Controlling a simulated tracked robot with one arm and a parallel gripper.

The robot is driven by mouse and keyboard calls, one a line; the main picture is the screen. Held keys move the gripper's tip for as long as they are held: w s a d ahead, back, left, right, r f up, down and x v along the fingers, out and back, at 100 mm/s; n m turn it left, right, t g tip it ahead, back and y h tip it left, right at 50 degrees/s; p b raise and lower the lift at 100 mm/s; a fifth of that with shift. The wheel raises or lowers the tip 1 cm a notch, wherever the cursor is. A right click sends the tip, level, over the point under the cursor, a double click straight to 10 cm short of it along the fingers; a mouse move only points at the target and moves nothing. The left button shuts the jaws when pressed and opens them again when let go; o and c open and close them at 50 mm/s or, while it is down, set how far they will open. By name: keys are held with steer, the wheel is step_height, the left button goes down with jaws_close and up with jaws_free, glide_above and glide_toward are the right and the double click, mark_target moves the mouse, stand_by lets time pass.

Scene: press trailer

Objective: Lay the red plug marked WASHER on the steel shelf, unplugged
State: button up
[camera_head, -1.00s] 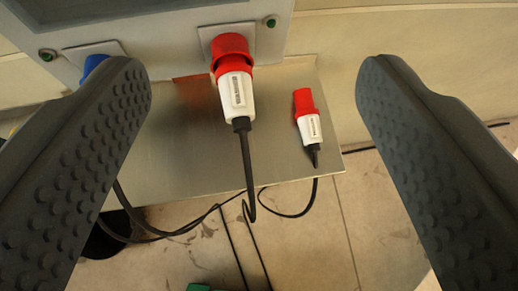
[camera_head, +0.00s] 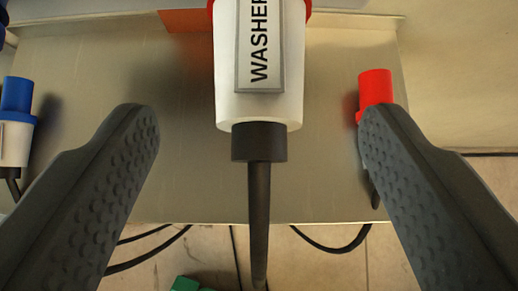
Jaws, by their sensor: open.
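The WASHER plug (camera_head: 258,85) hangs in the upper middle, large and close, its label facing me. Its white body, black collar and thick black cable show. Only a little of its red part shows at the top edge, and its socket is out of view. My gripper (camera_head: 257,115) is open, one finger on each side of the plug with a clear gap to both. The steel shelf (camera_head: 185,165) spreads below the plug, with bare metal around it.
A second red plug (camera_head: 375,87) lies on the shelf at right, partly hidden by my right finger. A blue plug (camera_head: 17,95) is at the left edge. Cables (camera_head: 335,247) and a green thing (camera_head: 186,285) are beyond the shelf's front edge.

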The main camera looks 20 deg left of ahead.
mark_target(260, 75)
steer(key=shift+p+x, duration=0.35)
steer(key=shift+x, duration=3.2)
steer(key=shift+c, duration=0.3)
steer(key=c, duration=1.1)
